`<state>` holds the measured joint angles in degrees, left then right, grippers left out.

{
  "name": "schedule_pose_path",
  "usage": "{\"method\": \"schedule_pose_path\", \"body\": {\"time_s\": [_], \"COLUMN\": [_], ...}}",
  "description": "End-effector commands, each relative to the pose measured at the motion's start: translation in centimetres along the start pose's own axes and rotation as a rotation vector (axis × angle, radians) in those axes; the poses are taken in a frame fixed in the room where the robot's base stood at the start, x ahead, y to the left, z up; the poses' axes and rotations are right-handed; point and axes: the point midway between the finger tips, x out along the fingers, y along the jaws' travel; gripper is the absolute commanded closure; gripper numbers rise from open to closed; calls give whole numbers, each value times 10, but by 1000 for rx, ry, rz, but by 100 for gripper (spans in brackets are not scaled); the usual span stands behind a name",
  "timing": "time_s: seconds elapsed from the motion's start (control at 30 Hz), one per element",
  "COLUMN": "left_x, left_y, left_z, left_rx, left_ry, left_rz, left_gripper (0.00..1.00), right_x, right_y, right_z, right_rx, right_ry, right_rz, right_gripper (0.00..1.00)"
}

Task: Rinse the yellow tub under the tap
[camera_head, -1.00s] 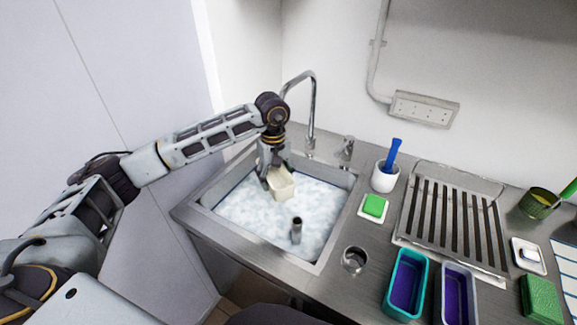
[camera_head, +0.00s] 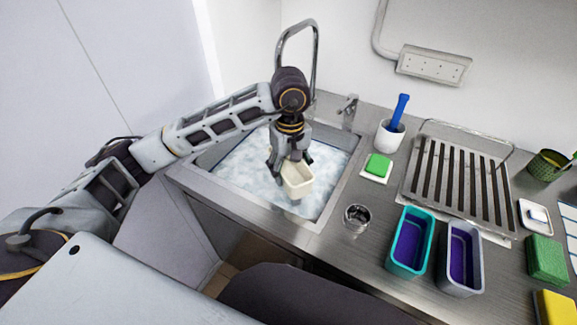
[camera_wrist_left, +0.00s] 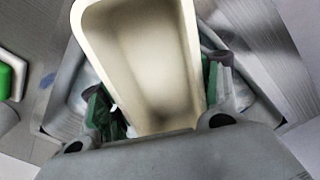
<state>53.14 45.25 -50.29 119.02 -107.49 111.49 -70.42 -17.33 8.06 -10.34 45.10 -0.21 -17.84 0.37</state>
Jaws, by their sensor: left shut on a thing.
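The yellow tub (camera_head: 298,177) is a pale cream-yellow, open-topped container. My left gripper (camera_head: 284,163) is shut on it and holds it over the front part of the sink, above the foamy water (camera_head: 240,165). In the left wrist view the tub (camera_wrist_left: 145,70) fills the middle, and its inside looks empty. The tap (camera_head: 315,60) is a tall curved metal spout behind the sink; my wrist hides part of it, including its outlet. The tap's handle (camera_head: 347,108) stands to its right. My right gripper is not in view.
A white pot with a blue-handled brush (camera_head: 390,134) and a green sponge (camera_head: 378,166) stand right of the sink. A metal cup (camera_head: 356,219), teal tub (camera_head: 429,245) and lilac tub (camera_head: 478,264) stand near the counter's front. A drying rack (camera_head: 411,190) lies behind them.

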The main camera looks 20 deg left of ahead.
Motion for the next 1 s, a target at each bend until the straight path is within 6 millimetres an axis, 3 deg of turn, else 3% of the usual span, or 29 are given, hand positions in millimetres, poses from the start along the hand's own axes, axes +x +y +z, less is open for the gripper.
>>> {"method": "schedule_pose_path", "body": {"time_s": [0.47, 1.0], "left_x": [0, 6], "left_y": [2, 14], "left_z": [-4, -30], "left_rx": [0, -1], "left_ry": [0, -1], "left_rz": [0, 0], "left_gripper": [63, 63], "right_x": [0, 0], "right_y": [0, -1], "right_z": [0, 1], "right_rx": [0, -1], "right_ry": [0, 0], "right_rz": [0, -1], "right_gripper": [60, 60]}}
